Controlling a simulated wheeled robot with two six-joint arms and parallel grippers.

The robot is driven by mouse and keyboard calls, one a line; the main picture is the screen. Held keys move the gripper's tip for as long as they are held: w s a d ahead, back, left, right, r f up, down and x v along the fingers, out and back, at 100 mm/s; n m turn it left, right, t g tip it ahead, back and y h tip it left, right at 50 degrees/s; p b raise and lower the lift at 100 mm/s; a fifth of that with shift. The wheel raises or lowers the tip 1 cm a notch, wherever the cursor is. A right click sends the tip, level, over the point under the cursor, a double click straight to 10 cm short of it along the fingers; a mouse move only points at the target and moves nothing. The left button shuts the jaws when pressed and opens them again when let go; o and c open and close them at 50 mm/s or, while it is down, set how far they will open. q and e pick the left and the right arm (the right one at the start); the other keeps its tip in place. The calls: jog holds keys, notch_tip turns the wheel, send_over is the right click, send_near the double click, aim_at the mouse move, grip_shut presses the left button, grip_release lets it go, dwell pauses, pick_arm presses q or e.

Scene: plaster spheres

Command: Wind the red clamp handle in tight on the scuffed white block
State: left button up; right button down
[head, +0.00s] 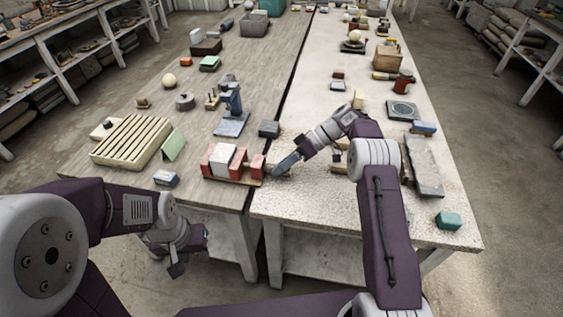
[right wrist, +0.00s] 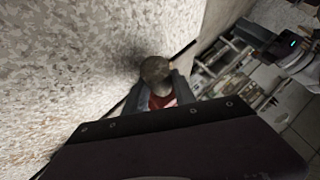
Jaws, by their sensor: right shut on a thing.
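The clamp stands at the front edge of the table, its red jaws (head: 238,164) on either side of the scuffed white block (head: 221,157). The block sits upright between them; I cannot tell how tightly they press on it. My right gripper (head: 276,172) is at the clamp's right end. In the right wrist view its fingers (right wrist: 160,92) are shut around the red clamp handle (right wrist: 161,102), with a round grey end piece just beyond. Most of the handle is hidden by the fingers. My left gripper (head: 178,266) hangs low in front of the table, away from the clamp; its jaws are unclear.
A grey slab (head: 424,165) lies right of my right arm.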

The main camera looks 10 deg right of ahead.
dwell(0.4)
jog(key=c, duration=1)
grip_release()
jog(key=shift+c, duration=0.2)
jog(key=shift+r, duration=0.1)
